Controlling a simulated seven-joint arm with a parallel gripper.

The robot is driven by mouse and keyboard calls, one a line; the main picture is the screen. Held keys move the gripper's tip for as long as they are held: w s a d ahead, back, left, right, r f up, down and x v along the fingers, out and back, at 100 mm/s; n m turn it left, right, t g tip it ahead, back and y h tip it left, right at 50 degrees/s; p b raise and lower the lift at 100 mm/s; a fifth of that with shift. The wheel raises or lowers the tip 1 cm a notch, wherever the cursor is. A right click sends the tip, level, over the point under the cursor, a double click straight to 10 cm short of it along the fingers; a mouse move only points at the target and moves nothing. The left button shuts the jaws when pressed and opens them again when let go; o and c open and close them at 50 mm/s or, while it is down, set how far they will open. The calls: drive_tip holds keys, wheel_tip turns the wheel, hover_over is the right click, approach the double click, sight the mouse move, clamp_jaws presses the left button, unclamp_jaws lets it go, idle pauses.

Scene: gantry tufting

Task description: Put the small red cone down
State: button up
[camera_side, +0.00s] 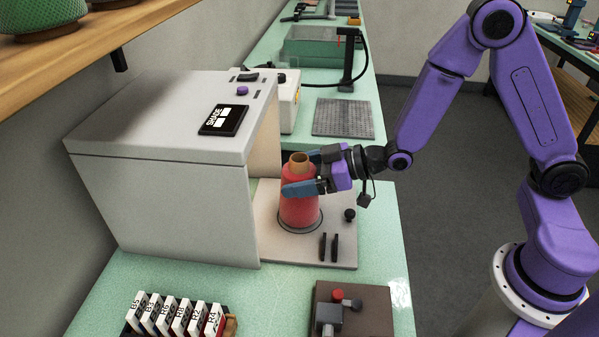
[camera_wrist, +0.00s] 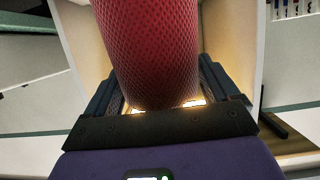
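The small red cone (camera_side: 299,207), a yarn cone with a tan top, stands upright over a round dark-rimmed spot (camera_side: 300,227) on the pale base plate (camera_side: 268,238) of a grey box-shaped machine. Its foot looks down on that spot or very close to it; I cannot tell whether it bears on it. My gripper (camera_side: 308,173) reaches in from the right, with one blue finger on the near side of the cone and one on the far side, closed against its upper part. In the wrist view the red netted cone (camera_wrist: 155,50) fills the space between my fingers.
The grey machine (camera_side: 165,195) has a hood close left of the cone. A black knob (camera_side: 350,214) and two dark posts (camera_side: 328,247) stand on the plate. A rack of labelled cards (camera_side: 178,312) and a brown fixture (camera_side: 352,309) are in front. A perforated plate (camera_side: 343,117) lies behind.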

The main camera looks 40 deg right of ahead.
drive_tip(key=shift+o, duration=0.3)
drive_tip(key=shift+r, duration=0.25)
drive_tip(key=v, duration=0.7)
drive_tip(key=shift+s+d, duration=0.2)
drive_tip(key=shift+s+a, duration=0.2)
drive_tip(key=s+d+r+n+g+h, duration=0.1)
drive_tip(key=s+d+g+h, duration=0.3)
drive_tip(key=s, duration=0.7)
drive_tip(key=s+d+r+n+g+h, duration=0.1)
drive_tip(key=s+d+g+h, duration=0.3)
drive_tip(key=s, duration=0.7)
drive_tip(key=shift+r+n+g+h, duration=0.15)
drive_tip(key=shift+n+g+h, duration=0.55)
drive_tip(key=shift+n+g, duration=0.2)
